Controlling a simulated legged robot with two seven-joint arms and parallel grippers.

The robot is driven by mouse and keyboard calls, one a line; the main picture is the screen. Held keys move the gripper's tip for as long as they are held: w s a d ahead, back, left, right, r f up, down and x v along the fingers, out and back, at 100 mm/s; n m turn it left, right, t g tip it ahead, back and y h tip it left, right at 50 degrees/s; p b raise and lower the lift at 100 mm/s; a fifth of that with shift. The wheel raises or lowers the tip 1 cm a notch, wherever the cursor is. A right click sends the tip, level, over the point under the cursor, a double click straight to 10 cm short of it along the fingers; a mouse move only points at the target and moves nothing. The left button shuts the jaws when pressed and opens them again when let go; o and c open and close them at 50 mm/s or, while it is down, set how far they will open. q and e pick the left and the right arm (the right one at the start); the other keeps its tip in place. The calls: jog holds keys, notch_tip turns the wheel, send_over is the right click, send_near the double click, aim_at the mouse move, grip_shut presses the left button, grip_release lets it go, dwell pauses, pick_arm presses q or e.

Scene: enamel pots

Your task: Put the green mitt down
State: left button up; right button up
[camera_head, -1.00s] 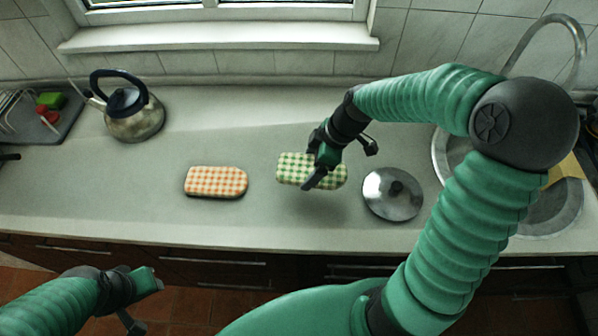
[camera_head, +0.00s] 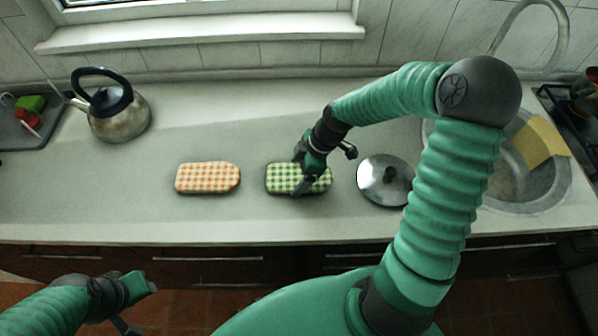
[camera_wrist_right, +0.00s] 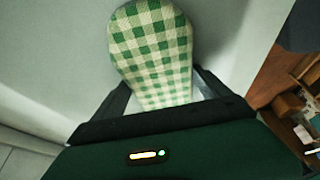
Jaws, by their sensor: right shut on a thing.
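The green checked mitt (camera_head: 284,178) is at the middle of the counter in the head view, between the orange checked mitt and the pot lid. My right gripper (camera_head: 303,184) is shut on its right part. In the right wrist view the mitt (camera_wrist_right: 152,48) lies between the two fingers and its rounded end points away from the gripper. The mitt looks flat and at or very near the counter; I cannot tell whether it bears fully on it. My left gripper (camera_head: 138,303) is low at the left, in front of the counter, apart from everything; its fingers appear spread and empty.
An orange checked mitt (camera_head: 208,177) lies to the left of the green one. A steel lid (camera_head: 376,181) lies close on the right. A kettle (camera_head: 119,116) stands at the back left. A sink (camera_head: 540,190) with a yellow cloth (camera_head: 541,141) is at the right. The counter (camera_head: 225,125) behind the mitts is clear.

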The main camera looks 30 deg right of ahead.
aim_at(298, 173)
jog(key=o, duration=1.1)
jog(key=shift+a+f, duration=0.1)
jog(key=shift+a, duration=0.1)
jog(key=shift+o, duration=1.2)
jog(key=shift+w, duration=0.15)
jog(key=shift+d, duration=0.35)
jog(key=p+v, duration=0.1)
jog(key=v, duration=0.3)
jog(key=shift+d+r, duration=0.3)
pick_arm(q)
jog(key=shift+w+d+r+p, duration=0.15)
jog(key=shift+r+p, duration=0.6)
jog(key=shift+r, duration=0.45)
pick_arm(e)
jog(key=v, duration=0.7)
